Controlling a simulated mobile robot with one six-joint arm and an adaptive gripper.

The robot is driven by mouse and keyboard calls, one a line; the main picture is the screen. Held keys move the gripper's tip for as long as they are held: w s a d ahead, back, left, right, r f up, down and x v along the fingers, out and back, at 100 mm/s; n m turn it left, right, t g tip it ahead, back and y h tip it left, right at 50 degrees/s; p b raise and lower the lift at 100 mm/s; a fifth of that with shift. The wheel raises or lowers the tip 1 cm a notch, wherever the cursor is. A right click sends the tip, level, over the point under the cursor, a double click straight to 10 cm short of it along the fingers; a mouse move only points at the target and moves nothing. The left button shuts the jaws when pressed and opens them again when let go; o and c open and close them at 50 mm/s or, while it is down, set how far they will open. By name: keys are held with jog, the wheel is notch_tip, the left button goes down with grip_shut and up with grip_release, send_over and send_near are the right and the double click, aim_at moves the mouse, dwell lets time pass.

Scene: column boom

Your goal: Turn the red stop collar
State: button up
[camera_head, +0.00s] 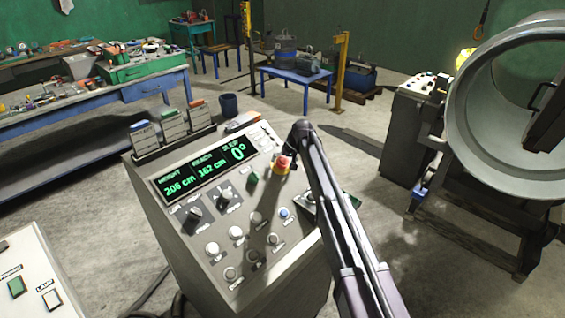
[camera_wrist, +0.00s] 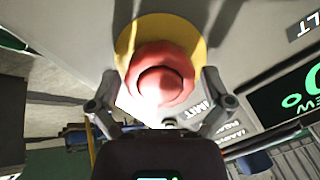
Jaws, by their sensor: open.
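The red stop collar (camera_head: 282,161) is a round red knob on a yellow base, on the sloped face of the grey control panel (camera_head: 188,273). In the wrist view the red collar (camera_wrist: 160,75) fills the upper middle, with the yellow disc (camera_wrist: 124,45) around its far side. My gripper (camera_wrist: 160,104) is open, with one finger on each side of the collar's near edge. I cannot tell whether the fingers touch it. In the head view my arm reaches up from the lower right, and its end is beside the collar; the fingers are hard to make out there.
The panel carries a green-lit display (camera_head: 205,172), several knobs and a green button (camera_head: 253,180) close to the collar. Card holders (camera_head: 172,128) stand at its back edge. A large metal ring (camera_head: 520,105) stands at the right. A blue workbench (camera_head: 150,88) is at the left.

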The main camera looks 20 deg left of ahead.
jog(key=shift+n, duration=0.4)
jog(key=n, duration=0.4)
jog(key=shift+t+h, duration=0.3)
jog(key=n, duration=0.4)
jog(key=shift+s+a+n+t, duration=0.1)
jog(key=shift+n+t, duration=0.2)
jog(key=shift+n, duration=0.1)
jog(key=p+v, duration=1.3)
jog(key=v, duration=0.1)
jog(key=s+d+f+m+b, duration=0.2)
jog(key=d+f+b, duration=0.1)
jog(key=d, duration=0.5)
jog(key=s+d+f+m+h+b, duration=0.1)
jog(key=s+d+f+m+b, duration=0.1)
jog(key=d, duration=0.6)
jog(key=s+d+f+m+h+b, duration=0.1)
jog(key=s+d+f+m+b, duration=0.1)
jog(key=s+d+f+b, duration=0.2)
jog(key=d+f, duration=0.2)
jog(key=d, duration=0.2)
jog(key=shift+s+m+b, duration=0.2)
jog(key=shift+m+b, duration=0.1)
jog(key=shift+b, duration=0.1)
jog(key=s+d+f+m+g+h+b, duration=0.2)
jog(key=s+d+m, duration=0.7)
jog(key=s+d, duration=1.1)
jog(key=d+f, duration=0.1)
jog(key=d, duration=0.1)
jog(key=shift+d+b, duration=0.3)
jog(key=shift+b, duration=0.1)
